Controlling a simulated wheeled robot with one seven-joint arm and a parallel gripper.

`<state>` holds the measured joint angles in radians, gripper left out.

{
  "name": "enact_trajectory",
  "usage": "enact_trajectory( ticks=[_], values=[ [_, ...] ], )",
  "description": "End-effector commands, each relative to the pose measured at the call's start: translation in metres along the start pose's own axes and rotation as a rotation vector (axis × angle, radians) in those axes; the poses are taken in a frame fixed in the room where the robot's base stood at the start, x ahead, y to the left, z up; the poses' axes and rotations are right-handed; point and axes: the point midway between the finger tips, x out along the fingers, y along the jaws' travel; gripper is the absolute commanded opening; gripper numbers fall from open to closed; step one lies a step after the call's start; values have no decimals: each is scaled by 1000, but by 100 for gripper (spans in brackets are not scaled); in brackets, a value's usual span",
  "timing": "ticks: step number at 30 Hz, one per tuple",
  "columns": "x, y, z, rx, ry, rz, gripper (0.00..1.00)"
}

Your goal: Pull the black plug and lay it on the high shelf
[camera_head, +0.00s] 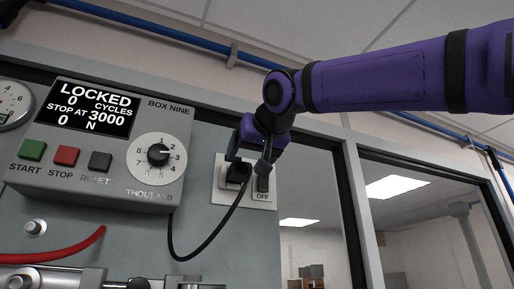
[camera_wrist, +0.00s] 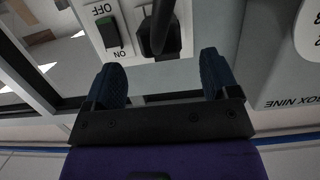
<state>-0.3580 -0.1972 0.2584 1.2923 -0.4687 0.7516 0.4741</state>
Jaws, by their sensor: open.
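The black plug (camera_head: 236,174) sits in a white wall socket plate (camera_head: 230,196), and its black cord hangs down and curves left to the control box. The plug also shows in the wrist view (camera_wrist: 158,38), seen between and beyond the fingertips. My gripper (camera_head: 252,146) is at the socket, just above and close to the plug. In the wrist view my gripper (camera_wrist: 164,80) has its two dark blue fingers wide apart, with nothing held between them. I cannot tell whether a finger touches the plug. The high shelf is not recognisable in either view.
The grey control box (camera_head: 120,140) reads LOCKED and stands left of the socket. A dark window frame (camera_head: 350,200) is to the right. A red hose (camera_head: 60,256) and metal fittings are at lower left.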

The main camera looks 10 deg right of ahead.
Motion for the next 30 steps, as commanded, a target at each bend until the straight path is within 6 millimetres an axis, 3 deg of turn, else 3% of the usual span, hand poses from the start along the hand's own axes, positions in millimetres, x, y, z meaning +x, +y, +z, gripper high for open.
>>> enact_trajectory(
  ticks=[4,12,18,27,28,30],
  values=[
    [28,0,1,0,-4,0,81],
    [65,0,1,-1,-2,1,81],
    [78,0,1,-1,-2,1,81],
    [80,0,1,-1,-2,0,81],
    [80,0,1,-1,-2,1,79],
    [80,0,1,-1,-2,1,62]
  ],
)
